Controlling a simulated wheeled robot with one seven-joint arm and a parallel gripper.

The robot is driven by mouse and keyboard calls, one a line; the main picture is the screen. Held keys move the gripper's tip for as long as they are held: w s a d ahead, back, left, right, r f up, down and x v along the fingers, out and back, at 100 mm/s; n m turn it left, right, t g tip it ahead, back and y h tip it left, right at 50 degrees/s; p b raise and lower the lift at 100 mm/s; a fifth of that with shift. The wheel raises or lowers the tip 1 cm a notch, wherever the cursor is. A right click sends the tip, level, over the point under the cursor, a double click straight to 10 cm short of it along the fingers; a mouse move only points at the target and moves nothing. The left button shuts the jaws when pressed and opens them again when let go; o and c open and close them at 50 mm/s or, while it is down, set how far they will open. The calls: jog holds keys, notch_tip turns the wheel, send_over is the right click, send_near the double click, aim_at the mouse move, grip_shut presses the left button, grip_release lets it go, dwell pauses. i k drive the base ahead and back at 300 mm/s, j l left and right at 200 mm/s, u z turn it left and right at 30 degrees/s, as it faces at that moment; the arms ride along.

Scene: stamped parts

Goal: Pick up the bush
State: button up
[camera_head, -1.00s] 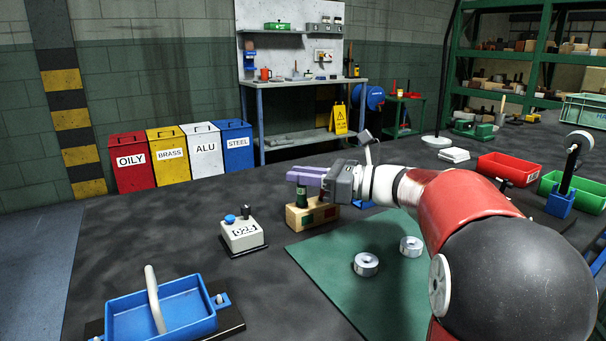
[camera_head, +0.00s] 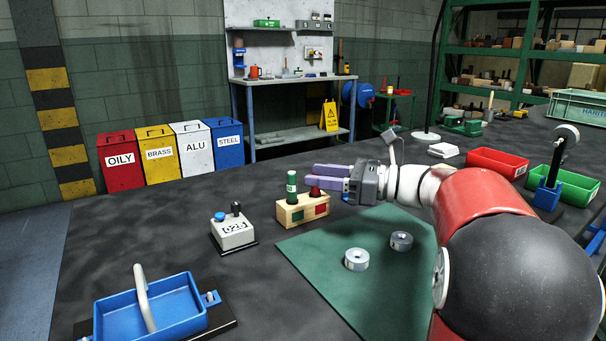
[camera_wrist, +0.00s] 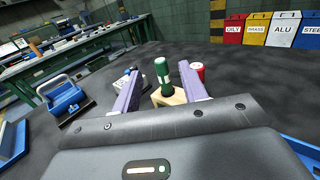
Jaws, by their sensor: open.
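Two grey metal ring-shaped bushes lie on the green mat (camera_head: 326,274): a nearer one (camera_head: 356,259) and a farther one (camera_head: 401,241). Neither shows in the wrist view. My gripper (camera_head: 309,174) is open and empty, its purple fingers above and left of the bushes, close to the wooden block (camera_head: 290,218). A green-handled plug (camera_head: 292,187) and a red-topped one (camera_head: 316,192) stand in that block. In the wrist view, the green plug (camera_wrist: 162,72) appears between my fingers (camera_wrist: 158,78), and the red one (camera_wrist: 197,70) beside the right finger.
A grey box with a blue button (camera_head: 234,234) stands left of the block. A blue tray with a handle (camera_head: 160,312) is at front left. Red (camera_head: 497,163) and green (camera_head: 573,187) bins stand at right. Dark tabletop between block and blue tray is mostly clear.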

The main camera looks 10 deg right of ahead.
aim_at(401, 241)
jog(key=k+l, duration=0.25)
jog(key=k, duration=0.25)
jog(key=k+l, duration=0.2)
jog(key=k, duration=0.25)
